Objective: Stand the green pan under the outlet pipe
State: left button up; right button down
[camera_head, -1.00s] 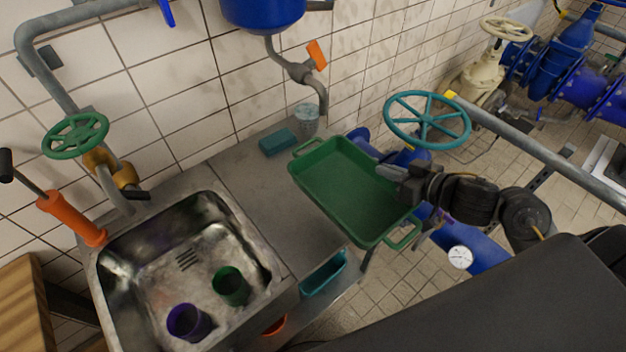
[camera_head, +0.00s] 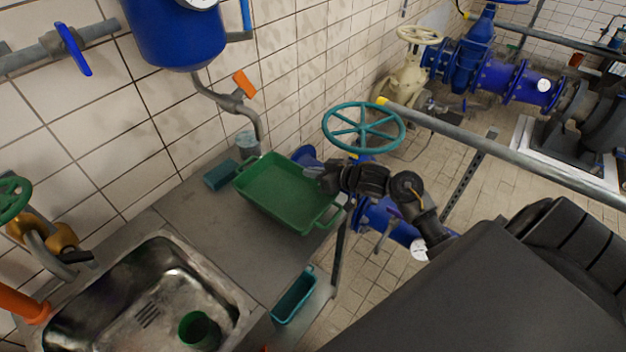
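The green pan (camera_head: 284,194) is a shallow rectangular tray with a loop handle at each end. It is roughly level, over the right end of the steel counter. My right gripper (camera_head: 320,179) is at the pan's right long rim and appears shut on it; its fingertips are small and partly hidden. The outlet pipe (camera_head: 258,128) is grey with an orange lever and bends down from a blue tank. Its mouth is just behind the pan's back end. I cannot tell whether the pan touches the counter. My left gripper is out of view.
A clear glass (camera_head: 247,144) stands by the outlet, with a teal sponge (camera_head: 221,176) left of the pan. The sink (camera_head: 120,304) holds a green cup (camera_head: 200,329). A teal handwheel (camera_head: 363,127) and grey rail (camera_head: 490,150) lie right. The counter's middle is clear.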

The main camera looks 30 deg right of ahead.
aim_at(313, 181)
jog(key=shift+w+f, duration=0.25)
jog(key=shift+f, duration=0.05)
jog(key=shift+f+p, duration=0.35)
jog(key=shift+f, duration=1.15)
jog(key=shift+f, duration=0.1)
jog(key=c, duration=1.7)
grip_release()
